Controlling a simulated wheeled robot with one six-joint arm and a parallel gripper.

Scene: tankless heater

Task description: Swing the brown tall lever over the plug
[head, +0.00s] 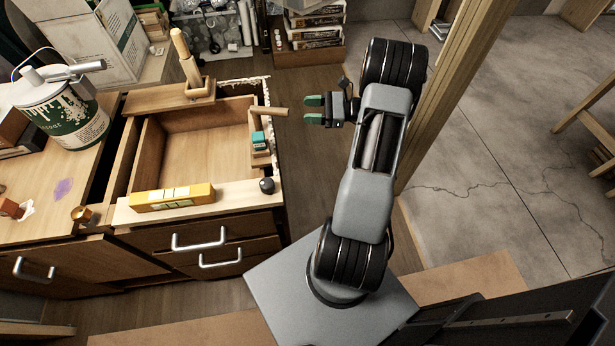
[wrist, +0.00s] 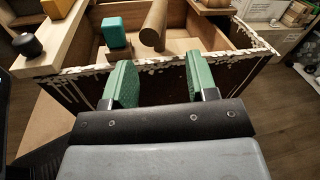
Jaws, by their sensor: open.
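A brown round wooden lever (head: 268,111) sticks out over the right wall of the open wooden box, its free end toward my gripper (head: 313,109). In the wrist view the lever (wrist: 154,25) lies ahead, between the lines of my two green fingers (wrist: 160,72). My gripper is open and empty, a short gap from the lever's end. A second, lighter upright wooden handle (head: 186,60) stands at the box's back edge. A teal block (head: 258,138) sits on a small wooden mount beside the brown lever. I cannot tell which part is the plug.
The box's rim (head: 230,194) carries a yellow bar (head: 172,197) and a black knob (head: 267,185). A brass knob (head: 82,213) and a paint can (head: 62,112) are on the left counter. A wooden post (head: 455,80) stands right of my arm.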

